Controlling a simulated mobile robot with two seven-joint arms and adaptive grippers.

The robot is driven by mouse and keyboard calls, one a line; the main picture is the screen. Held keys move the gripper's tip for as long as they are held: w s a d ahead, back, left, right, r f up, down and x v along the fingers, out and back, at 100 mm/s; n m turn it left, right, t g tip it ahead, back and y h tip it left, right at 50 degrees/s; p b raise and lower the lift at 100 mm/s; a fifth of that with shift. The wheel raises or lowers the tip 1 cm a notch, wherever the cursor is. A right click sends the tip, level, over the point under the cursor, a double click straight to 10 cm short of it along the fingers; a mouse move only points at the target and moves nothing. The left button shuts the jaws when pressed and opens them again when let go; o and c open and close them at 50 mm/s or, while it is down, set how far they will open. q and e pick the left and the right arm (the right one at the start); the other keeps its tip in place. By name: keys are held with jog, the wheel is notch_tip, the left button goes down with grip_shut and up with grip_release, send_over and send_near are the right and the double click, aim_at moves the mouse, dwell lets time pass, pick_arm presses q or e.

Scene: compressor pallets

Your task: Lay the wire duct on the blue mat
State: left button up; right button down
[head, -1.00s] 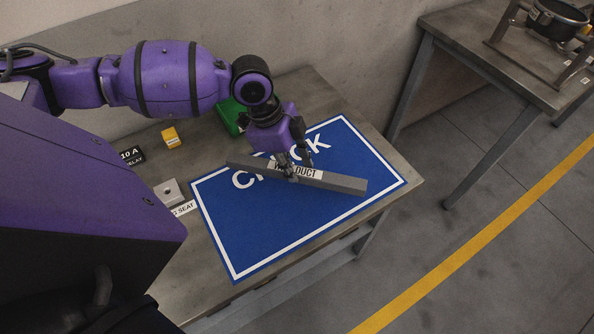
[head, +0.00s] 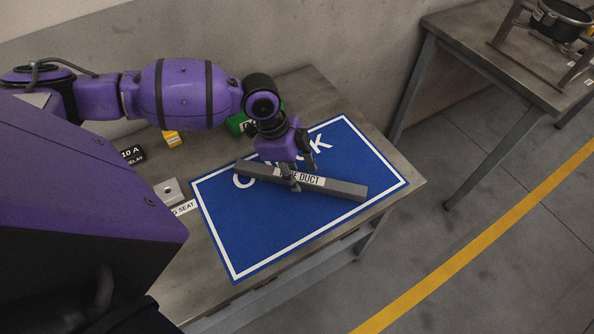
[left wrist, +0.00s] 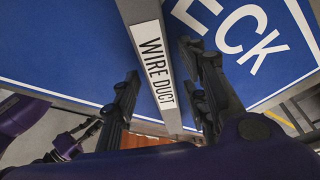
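The wire duct (head: 342,188) is a long grey bar with a white label. In the head view it lies slantwise over the blue mat (head: 235,240) and appears to rest on it. My left gripper (head: 297,177) is over the duct near its middle, pointing down. In the left wrist view the duct (left wrist: 172,112) runs between the two fingers (left wrist: 162,75), with a gap on each side, so the gripper is open around it. Purple and dark parts of mine show at the lower left there; I cannot make out the right gripper's fingers clearly.
A green block (head: 237,124), a yellow block (head: 172,138), a black relay label (head: 131,154) and a grey block with a hole (head: 169,192) are on the bench beside the mat. A second bench (head: 490,60) with a pot stands at the upper right.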

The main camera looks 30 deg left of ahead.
pick_arm(q)
jog(key=v, duration=1.2)
jog(key=shift+p, duration=0.4)
jog(key=shift+s, duration=0.1)
